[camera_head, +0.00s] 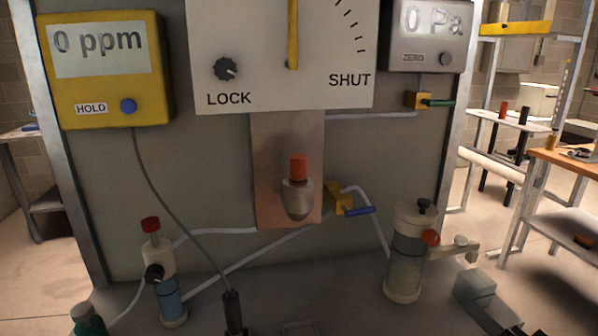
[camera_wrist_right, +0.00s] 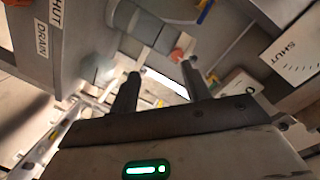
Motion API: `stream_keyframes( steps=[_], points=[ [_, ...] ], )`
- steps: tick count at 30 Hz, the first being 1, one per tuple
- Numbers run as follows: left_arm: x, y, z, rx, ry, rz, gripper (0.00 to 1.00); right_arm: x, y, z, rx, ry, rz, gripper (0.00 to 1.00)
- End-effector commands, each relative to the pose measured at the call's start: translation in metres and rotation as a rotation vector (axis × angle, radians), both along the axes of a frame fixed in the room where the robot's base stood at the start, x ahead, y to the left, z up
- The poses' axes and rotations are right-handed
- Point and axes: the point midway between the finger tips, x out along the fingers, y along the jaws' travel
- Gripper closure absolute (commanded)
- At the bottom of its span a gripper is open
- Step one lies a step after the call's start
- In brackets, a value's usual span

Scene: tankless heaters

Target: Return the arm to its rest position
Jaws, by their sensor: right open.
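My right gripper (camera_head: 494,312) shows only in part at the lower right of the head view, right of the clear cylinder with a black cap. In the right wrist view the two dark fingers (camera_wrist_right: 160,69) are spread apart, with nothing held between them. Beyond the fingers lie a grey cylinder and an orange knob (camera_wrist_right: 182,45), apparently short of contact, though the depth is hard to judge. Most of my right arm is hidden. My left gripper is not in view.
The clear cylinder (camera_head: 405,265) with an orange knob stands on the bench. A blue-filled bottle (camera_head: 170,300) and a cabled probe (camera_head: 233,312) stand further left. A yellow meter (camera_head: 110,70) reads 0 ppm. A wooden-topped table (camera_head: 570,165) stands right, past open floor.

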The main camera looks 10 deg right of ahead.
Motion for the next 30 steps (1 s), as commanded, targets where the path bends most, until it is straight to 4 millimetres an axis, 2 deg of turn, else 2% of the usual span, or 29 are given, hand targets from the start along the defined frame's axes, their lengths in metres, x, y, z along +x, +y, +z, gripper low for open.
stream_keyframes(
  steps=[1, 5, 6, 9, 12, 15, 18, 30],
  points=[
    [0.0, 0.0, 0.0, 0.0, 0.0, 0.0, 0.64, -0.004, 0.011, -0.028, -0.056, 0.054, 0.012, 0.53],
    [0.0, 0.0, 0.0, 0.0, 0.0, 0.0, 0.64, -0.022, 0.058, -0.104, -0.287, 0.203, 0.105, 0.53],
    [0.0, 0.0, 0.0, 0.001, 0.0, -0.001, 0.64, -0.03, 0.075, -0.126, -0.361, 0.243, 0.147, 0.53],
    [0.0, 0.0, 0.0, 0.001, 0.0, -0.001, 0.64, -0.05, 0.118, -0.169, -0.534, 0.315, 0.265, 0.53],
    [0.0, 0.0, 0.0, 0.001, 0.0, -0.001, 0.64, -0.069, 0.156, -0.196, -0.672, 0.349, 0.374, 0.53],
    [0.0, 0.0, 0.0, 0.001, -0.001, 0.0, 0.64, -0.081, 0.182, -0.211, -0.764, 0.36, 0.452, 0.53],
    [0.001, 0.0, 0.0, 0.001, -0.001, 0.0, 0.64, -0.087, 0.193, -0.217, -0.81, 0.361, 0.489, 0.53],
    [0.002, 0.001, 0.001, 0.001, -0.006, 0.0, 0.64, -0.088, 0.195, -0.217, -0.817, 0.361, 0.495, 0.53]
  ],
)
